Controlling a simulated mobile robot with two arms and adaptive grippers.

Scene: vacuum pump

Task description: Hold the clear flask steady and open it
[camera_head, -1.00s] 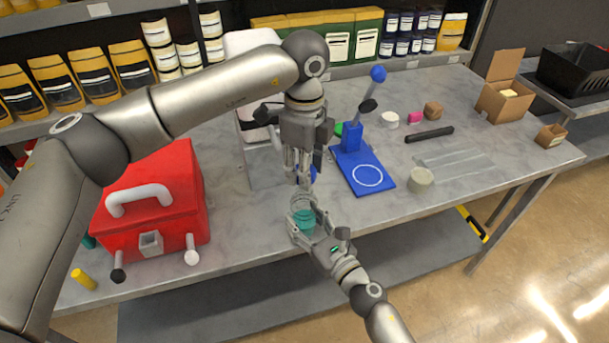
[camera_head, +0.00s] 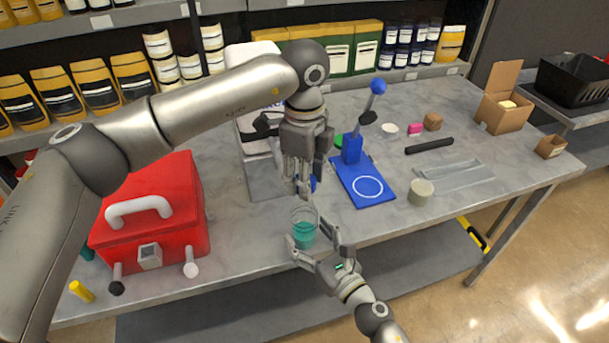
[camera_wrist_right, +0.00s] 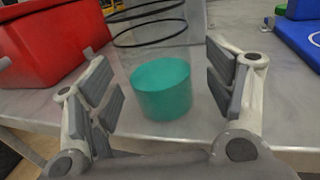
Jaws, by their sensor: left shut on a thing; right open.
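The clear flask (camera_head: 304,215) is upright near the table's front edge, with teal contents (camera_head: 303,235) at its bottom. In the right wrist view, its teal part (camera_wrist_right: 162,88) and dark rings stand between the open fingers; its top is out of frame. My left gripper (camera_head: 304,192) points down at the top of the flask, shut on it; its fingers hide whether they grip a lid or the neck. My right gripper (camera_head: 318,246) is open below and in front of the flask, with gaps on both sides in the wrist view (camera_wrist_right: 165,95).
A red case (camera_head: 150,215) stands left of the flask. A blue stand (camera_head: 367,190) with a lever and a pale round container (camera_head: 420,191) are to the right. A white machine (camera_head: 255,120) is behind my left gripper. The front right tabletop is mostly clear.

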